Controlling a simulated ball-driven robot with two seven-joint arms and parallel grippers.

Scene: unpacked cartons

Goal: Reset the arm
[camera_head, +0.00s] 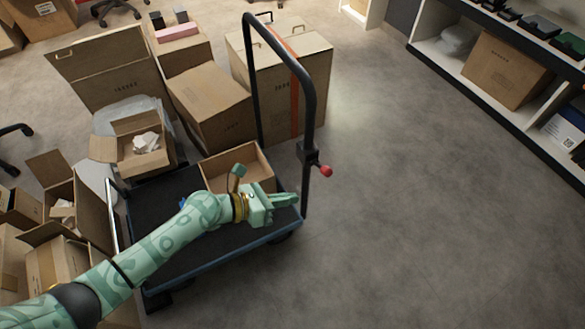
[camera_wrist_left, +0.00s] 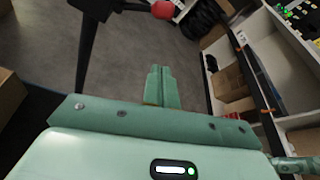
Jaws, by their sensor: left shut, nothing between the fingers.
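My left arm comes in from the lower left in the head view and reaches over the cart. My left gripper (camera_head: 284,201) is shut and empty, above the right edge of the cart's dark platform. In the left wrist view its two green fingers (camera_wrist_left: 161,86) lie together with nothing between them. My right gripper is not in view.
A platform cart (camera_head: 165,205) with a black handle (camera_head: 308,110) and red knob (camera_head: 326,171) stands below my arm. An open box (camera_head: 262,160) sits on it. Cartons (camera_head: 205,100) crowd the left and back. Shelves (camera_head: 440,62) stand at right. The floor (camera_head: 420,220) between is clear.

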